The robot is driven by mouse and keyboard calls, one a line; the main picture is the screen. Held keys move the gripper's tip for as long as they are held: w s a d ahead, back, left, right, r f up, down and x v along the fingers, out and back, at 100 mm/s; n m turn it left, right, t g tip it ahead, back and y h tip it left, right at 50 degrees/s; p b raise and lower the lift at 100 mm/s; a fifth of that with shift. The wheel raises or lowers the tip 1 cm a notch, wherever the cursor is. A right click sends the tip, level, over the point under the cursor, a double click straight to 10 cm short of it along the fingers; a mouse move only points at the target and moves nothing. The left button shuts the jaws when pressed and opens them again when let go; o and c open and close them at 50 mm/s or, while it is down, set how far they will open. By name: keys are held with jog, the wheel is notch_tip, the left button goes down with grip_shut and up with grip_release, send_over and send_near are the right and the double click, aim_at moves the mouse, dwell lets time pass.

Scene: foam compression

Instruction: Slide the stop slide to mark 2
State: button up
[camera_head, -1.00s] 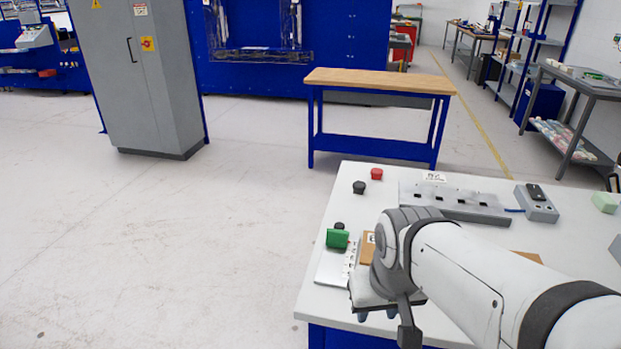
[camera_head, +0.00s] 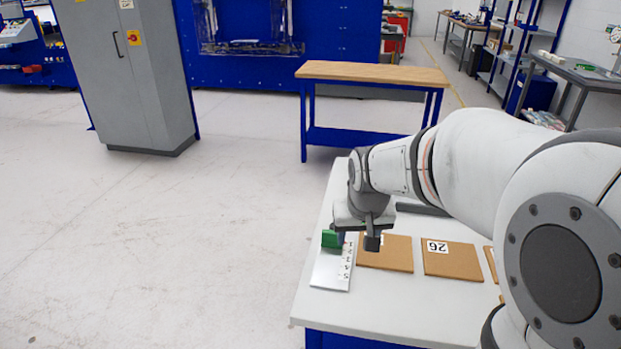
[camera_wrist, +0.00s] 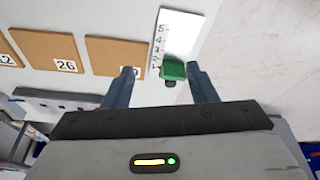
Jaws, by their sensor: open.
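The stop slide is a green block (camera_head: 330,239) at the far end of a white scale plate (camera_head: 329,274) on the left side of the table. In the wrist view the green slide (camera_wrist: 173,70) sits by the low end of the scale (camera_wrist: 178,38), near marks 1 and 2; its exact mark is hard to tell. My gripper (camera_wrist: 160,73) is open, with one finger on each side of the slide in that view. The slide appears closer to the right finger. In the head view my gripper (camera_head: 356,238) is just right of the slide and partly covers the scale.
Brown boards, one labelled 26 (camera_head: 449,259), lie right of the scale. A grey fixture (camera_wrist: 65,100) lies on the table behind them, mostly hidden by my arm in the head view. The floor left of the table is clear.

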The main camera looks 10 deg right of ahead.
jog(key=t, duration=0.1)
send_over(334, 235)
jog(key=f, duration=0.7)
jog(key=shift+s+d+p, duration=0.1)
jog(key=shift+d+p, duration=0.2)
jog(key=shift+d, duration=0.05)
jog(key=shift+m, duration=0.3)
jog(key=x, duration=0.8)
jog(key=shift+w+d+p, duration=0.1)
jog(key=shift+w+p, duration=0.15)
jog(key=shift+p, duration=0.1)
jog(key=shift+c, duration=0.3)
grip_shut()
